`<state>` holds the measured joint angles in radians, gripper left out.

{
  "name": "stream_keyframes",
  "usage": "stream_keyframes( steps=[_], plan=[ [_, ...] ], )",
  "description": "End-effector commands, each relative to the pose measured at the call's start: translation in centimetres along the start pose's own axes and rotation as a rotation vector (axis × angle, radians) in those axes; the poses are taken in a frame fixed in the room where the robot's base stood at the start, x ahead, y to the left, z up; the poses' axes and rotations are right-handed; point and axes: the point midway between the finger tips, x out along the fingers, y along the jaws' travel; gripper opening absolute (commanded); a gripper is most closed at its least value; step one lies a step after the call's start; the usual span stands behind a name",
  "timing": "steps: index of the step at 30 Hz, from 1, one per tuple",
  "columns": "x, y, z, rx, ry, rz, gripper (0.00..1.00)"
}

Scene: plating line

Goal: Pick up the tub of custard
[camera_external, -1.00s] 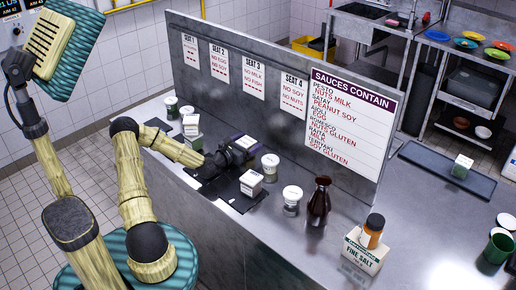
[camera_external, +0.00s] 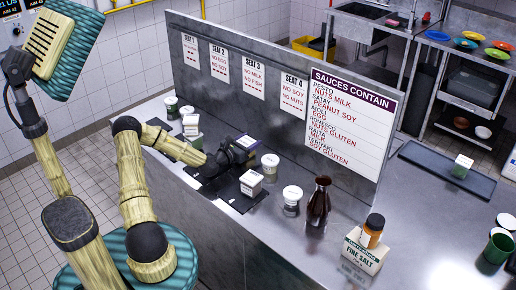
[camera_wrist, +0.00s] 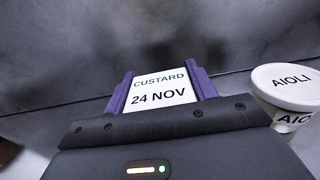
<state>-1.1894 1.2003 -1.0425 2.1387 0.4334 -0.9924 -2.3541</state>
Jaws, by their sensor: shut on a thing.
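The tub of custard (camera_wrist: 160,90) shows in the wrist view between the purple fingers of my gripper (camera_wrist: 160,98). Its white label reads "CUSTARD 24 NOV". My gripper is shut on it. In the external view my gripper (camera_external: 240,146) is over the counter, close to the grey partition. Most of the tub is hidden there by the gripper and wrist. Its lower part is hidden in the wrist view by the gripper body. I cannot tell whether the tub is clear of the counter.
A tub labelled AIOLI (camera_wrist: 287,88) stands close on the right. A white-topped carton (camera_external: 251,183) stands on a dark mat in front. A lidded tub (camera_external: 291,199), a dark bottle (camera_external: 319,203) and a salt box (camera_external: 364,250) stand further right. The partition (camera_external: 281,128) rises behind.

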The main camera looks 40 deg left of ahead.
Motion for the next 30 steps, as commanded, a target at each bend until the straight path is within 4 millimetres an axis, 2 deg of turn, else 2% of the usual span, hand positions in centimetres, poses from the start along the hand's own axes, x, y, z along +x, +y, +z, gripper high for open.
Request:
stream_keyframes(
  steps=[8,11,21,25,30],
  plan=[
    [0.0,0.0,0.8,0.001,-0.003,0.001,0.29],
    [0.0,0.1,2.0,0.002,-0.004,0.002,0.29],
    [0.0,0.1,8.4,0.003,-0.003,0.001,0.29],
    [0.0,0.0,9.8,0.002,-0.002,0.001,0.29],
    [0.0,0.0,10.1,0.0,-0.001,0.0,0.29]
  ],
)
